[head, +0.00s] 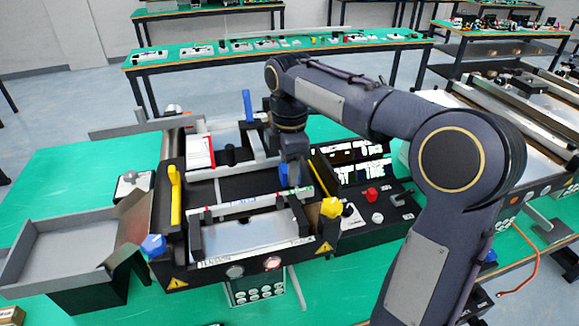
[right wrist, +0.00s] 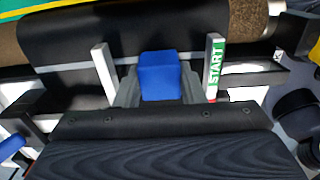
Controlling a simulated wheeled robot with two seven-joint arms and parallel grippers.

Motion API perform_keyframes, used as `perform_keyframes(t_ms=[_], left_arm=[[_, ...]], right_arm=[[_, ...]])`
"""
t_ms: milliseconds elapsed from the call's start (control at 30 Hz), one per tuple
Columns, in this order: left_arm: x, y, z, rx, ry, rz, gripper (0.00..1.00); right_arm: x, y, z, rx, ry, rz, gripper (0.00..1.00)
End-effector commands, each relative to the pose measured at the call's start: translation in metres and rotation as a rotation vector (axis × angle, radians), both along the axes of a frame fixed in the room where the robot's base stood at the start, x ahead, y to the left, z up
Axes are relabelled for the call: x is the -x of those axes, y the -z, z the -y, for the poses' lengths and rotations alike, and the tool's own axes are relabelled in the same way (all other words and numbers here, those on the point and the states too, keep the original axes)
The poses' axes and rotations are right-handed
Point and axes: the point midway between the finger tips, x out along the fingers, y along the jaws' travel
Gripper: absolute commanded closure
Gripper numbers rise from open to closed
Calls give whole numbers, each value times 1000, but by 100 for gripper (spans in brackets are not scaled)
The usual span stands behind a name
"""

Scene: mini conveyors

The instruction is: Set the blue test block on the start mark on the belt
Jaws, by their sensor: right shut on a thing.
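My right gripper (head: 292,178) reaches down over the mini conveyor in the head view. In the right wrist view its fingers (right wrist: 158,90) are shut on the blue test block (right wrist: 160,77). The block sits over the black belt (right wrist: 75,40); I cannot tell whether it touches the belt. To the right of the block in the wrist view is a white rail with a green START label (right wrist: 214,65), the start mark. A plain white rail (right wrist: 104,70) stands to the left. In the head view the block is mostly hidden by the gripper. My left gripper is out of view.
A grey tray (head: 75,245) stands left of the conveyor. A control box with a display and red button (head: 371,195) is close on the right. Yellow (head: 175,195) and blue (head: 247,105) levers stick up around the belt. The green table (head: 60,180) is clear at left.

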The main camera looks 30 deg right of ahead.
Motion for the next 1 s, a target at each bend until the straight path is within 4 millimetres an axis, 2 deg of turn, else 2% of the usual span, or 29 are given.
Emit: perform_keyframes(t_ms=[233,267,433,767,867,1000], left_arm=[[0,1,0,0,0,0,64],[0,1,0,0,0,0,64],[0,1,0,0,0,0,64],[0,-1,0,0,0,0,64],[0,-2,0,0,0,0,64],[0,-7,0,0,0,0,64]], right_arm=[[0,3,0,0,0,0,87],[0,3,0,0,0,0,63],[0,2,0,0,0,0,42],[0,-3,0,0,0,2,42],[-1,-13,0,0,0,3,42],[-1,-42,-1,-1,-1,5,42]])
